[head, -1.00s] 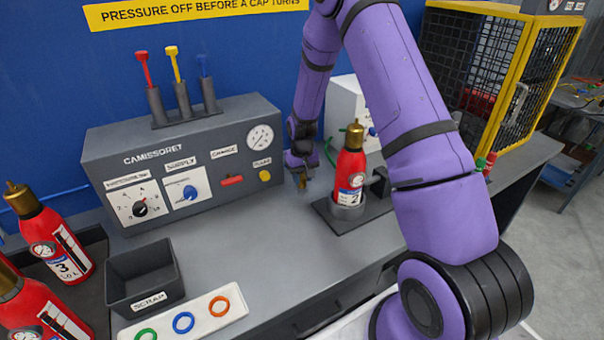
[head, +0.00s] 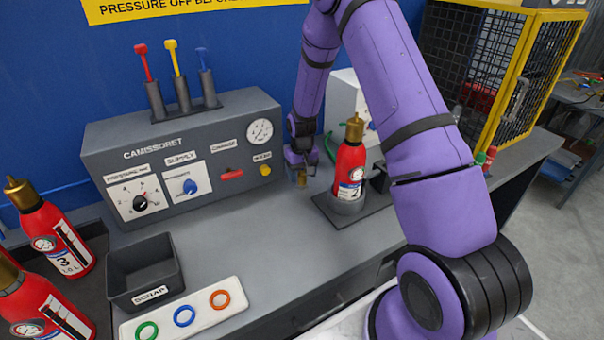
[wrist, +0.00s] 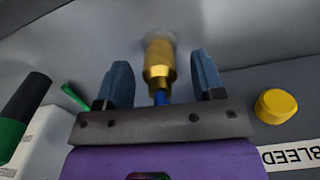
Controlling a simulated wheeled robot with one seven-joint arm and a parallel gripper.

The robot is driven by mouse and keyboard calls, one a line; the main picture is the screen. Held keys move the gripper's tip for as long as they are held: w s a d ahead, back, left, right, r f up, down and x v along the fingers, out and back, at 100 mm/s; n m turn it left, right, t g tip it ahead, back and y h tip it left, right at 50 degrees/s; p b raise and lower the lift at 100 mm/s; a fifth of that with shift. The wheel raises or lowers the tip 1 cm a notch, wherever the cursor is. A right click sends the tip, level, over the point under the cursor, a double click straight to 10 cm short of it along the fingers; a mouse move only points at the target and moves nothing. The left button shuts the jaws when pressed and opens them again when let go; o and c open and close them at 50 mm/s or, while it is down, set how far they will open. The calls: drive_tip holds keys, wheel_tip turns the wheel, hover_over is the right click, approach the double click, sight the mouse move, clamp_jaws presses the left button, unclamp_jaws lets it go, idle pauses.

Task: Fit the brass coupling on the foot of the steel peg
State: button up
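The brass coupling (wrist: 160,68) is between the two blue-grey fingers of my gripper (wrist: 163,80) in the wrist view. A gap shows on each side of it, so the fingers are open and not touching it. A blue piece (wrist: 160,97) shows at its near end. A blurred grey, steel-looking part (wrist: 158,40) adjoins its far end; I cannot tell whether this is the steel peg or how they join. In the head view my gripper (head: 300,170) is low over the bench, right of the panel, with a small brass-coloured bit at its tips.
The grey control panel (head: 190,155) stands left of my gripper, its yellow bleed button (wrist: 276,105) close by. A red extinguisher (head: 349,165) stands in a holder to the right. A scrap bin (head: 145,290) and ring tray (head: 225,310) are in front. The middle bench is clear.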

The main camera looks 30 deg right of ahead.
sight(302, 171)
drive_tip(key=shift+r, duration=0.1)
wheel_tip(302, 171, up, 10)
drive_tip(key=shift+r, duration=0.3)
idle(0.3)
idle(0.6)
